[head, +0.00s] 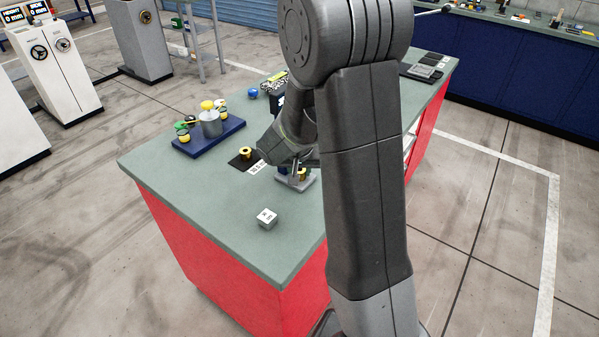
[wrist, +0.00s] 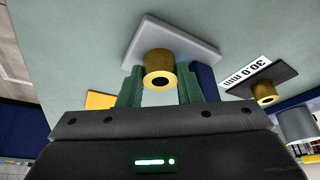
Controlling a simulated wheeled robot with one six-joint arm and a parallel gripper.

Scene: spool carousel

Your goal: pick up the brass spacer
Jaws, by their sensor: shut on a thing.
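A brass spacer (wrist: 158,66), a short gold cylinder with a hole through it, sits between the green fingers of my gripper (wrist: 159,80) in the wrist view. My gripper is shut on it. Its far end is at a light grey plate (wrist: 190,35); I cannot tell whether it still touches. In the head view the spacer (head: 303,175) shows partly below my gripper, above the grey plate (head: 296,185). A second brass ring (head: 246,152) stands on a black pad, and in the wrist view (wrist: 265,92) beside a label reading 30.0 mm.
A white marked block (head: 267,218) stands nearer the front. The green bench top (head: 200,190) is clear around it. My arm hides the bench's right part.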

